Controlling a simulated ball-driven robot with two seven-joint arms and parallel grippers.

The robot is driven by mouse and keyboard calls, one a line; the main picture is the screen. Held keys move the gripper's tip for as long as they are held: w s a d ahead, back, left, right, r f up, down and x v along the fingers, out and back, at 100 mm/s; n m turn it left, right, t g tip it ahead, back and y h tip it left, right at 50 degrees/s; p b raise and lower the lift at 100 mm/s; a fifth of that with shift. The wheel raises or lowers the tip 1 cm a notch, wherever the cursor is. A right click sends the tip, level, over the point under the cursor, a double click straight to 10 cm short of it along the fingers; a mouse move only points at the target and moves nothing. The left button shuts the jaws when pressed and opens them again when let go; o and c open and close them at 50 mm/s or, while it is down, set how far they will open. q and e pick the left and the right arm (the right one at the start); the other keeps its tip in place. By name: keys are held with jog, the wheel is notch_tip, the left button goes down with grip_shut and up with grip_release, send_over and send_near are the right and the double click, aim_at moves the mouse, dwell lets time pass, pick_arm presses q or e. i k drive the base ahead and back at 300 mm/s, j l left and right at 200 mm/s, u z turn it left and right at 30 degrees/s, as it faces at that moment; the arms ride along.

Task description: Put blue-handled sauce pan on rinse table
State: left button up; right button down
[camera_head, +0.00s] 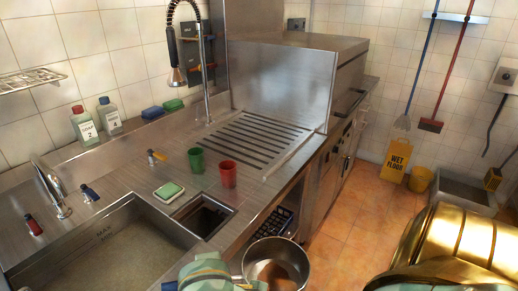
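A steel sauce pan (292,254) is at the bottom centre, in front of the counter's front edge, with its open top up and something brownish inside. A blue handle end (170,286) shows to its left at the bottom edge. My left gripper (207,272), green and cream, covers the stretch between the blue end and the pan and appears shut on the handle; its fingers are not clear. The steel rinse table (125,166) runs along the wall, with a sink, a small square basin and a ribbed drain area (250,138). My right gripper is not in view.
A green cup (196,160) and a red cup (228,174) stand near the ribbed area. A sponge (169,191) lies by the square basin (204,217). Two bottles (84,124) stand at the wall. A spray tap (178,76) hangs above. A yellow wet-floor sign (397,160) stands on the floor.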

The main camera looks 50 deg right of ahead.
aim_at(257, 146)
jog(key=l, duration=0.6)
jog(key=i+l, duration=0.15)
jog(key=l, duration=1.05)
jog(key=i+l, duration=0.15)
jog(key=l, duration=0.4)
jog(key=l+z, duration=0.1)
jog(key=l, duration=0.5)
jog(key=i+j, duration=0.1)
jog(key=i, duration=0.3)
